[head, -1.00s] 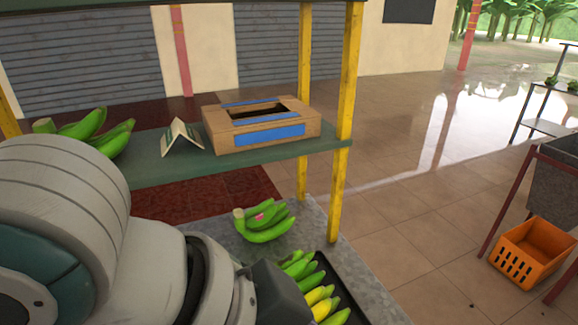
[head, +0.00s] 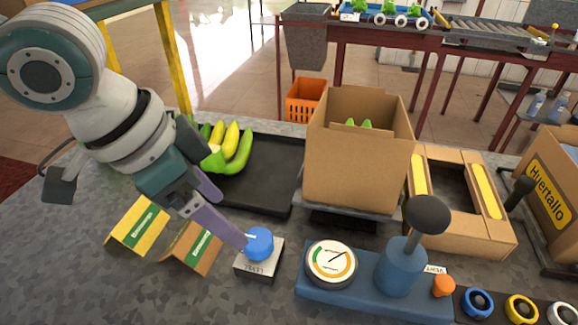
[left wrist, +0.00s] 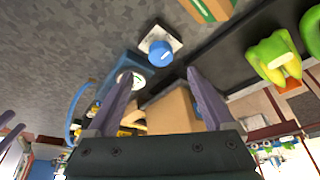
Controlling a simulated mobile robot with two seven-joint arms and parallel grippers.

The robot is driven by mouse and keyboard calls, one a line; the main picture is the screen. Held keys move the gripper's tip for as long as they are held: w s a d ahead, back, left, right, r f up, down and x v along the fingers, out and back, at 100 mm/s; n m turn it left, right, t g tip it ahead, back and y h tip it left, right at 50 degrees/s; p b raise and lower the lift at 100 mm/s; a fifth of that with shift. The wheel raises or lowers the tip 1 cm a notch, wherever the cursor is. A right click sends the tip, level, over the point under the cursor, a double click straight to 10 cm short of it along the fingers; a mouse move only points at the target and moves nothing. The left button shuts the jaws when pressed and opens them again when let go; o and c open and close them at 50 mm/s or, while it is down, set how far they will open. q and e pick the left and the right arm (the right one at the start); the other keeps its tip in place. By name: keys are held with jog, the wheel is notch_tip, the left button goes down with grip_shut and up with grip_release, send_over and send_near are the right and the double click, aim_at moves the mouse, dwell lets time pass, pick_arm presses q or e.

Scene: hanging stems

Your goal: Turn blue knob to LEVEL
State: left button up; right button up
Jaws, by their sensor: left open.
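The blue knob (head: 259,243) sits on a small pale block (head: 258,264) with a label too small to read, at the front of the grey counter. In the left wrist view the knob (left wrist: 160,52) shows a white pointer line on top, and its base plate (left wrist: 174,40) is pale. My left gripper (head: 234,220) is open, with purple fingers and nothing between them. In the head view one fingertip appears right at the knob's left side; I cannot tell whether it touches. In the left wrist view the knob lies just beyond the gap between the fingertips (left wrist: 161,72).
A blue stand with a dial gauge (head: 331,262) and a black-topped post (head: 428,214) is right of the knob. A cardboard box (head: 355,165) stands behind. Folded yellow (head: 138,224) and brown (head: 192,246) cards are left. A black tray (head: 265,175) and bananas (head: 228,148) lie behind.

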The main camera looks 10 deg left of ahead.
aim_at(256, 239)
pick_arm(q)
jog(key=b+x, duration=0.2)
jog(key=x, duration=0.7)
jog(key=shift+w+d+f, duration=0.1)
jog(key=shift+w, duration=0.1)
jog(key=c, duration=1.4)
jog(key=shift+o, duration=0.2)
